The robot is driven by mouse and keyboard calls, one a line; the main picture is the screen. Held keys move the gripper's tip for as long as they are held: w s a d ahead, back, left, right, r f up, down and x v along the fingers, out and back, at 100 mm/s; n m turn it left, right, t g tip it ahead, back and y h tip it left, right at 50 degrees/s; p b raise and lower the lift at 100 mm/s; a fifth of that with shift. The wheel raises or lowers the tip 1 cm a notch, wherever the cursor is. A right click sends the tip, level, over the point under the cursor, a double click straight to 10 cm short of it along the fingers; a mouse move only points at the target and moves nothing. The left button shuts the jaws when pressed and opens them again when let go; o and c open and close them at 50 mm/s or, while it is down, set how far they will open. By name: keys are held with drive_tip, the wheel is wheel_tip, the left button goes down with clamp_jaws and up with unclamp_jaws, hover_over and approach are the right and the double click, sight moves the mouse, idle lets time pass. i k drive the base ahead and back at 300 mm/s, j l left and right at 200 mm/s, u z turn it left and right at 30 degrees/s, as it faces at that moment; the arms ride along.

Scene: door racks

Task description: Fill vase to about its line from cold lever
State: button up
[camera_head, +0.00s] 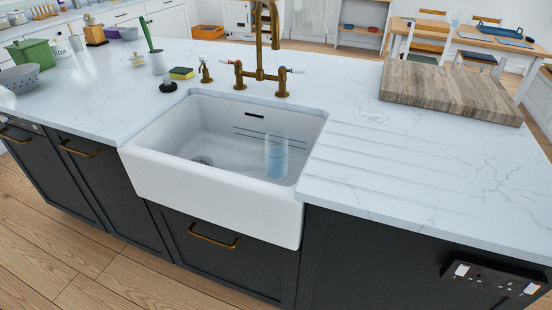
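A clear glass vase (276,157) stands upright in the right part of the white sink (190,184). Its lower part looks bluer than its upper part; I cannot tell a fill line from a water level at this size. A brass tap (260,50) rises behind the sink, and the top of its spout is cut off by the frame. It has a left lever (228,62) and a right lever (292,71), both with pale handles. I cannot tell any hot or cold marks clearly, and no water stream shows. My gripper is not in view.
A wooden board (447,91) lies on the right counter beyond the drainer grooves. A brush holder (158,62), a sponge (181,73), a dark stopper (168,86) and a small brass fitting (205,70) stand left of the tap.

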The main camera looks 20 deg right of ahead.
sight(282, 70)
drive_tip(key=i+j, duration=0.3)
drive_tip(key=j, duration=0.2)
drive_tip(key=i+j+z, duration=0.1)
drive_tip(key=z, duration=0.35)
drive_tip(key=j+z, duration=0.2)
drive_tip(key=z, duration=0.3)
drive_tip(key=i+z, duration=0.1)
drive_tip(key=z, duration=0.65)
drive_tip(key=i, duration=0.95)
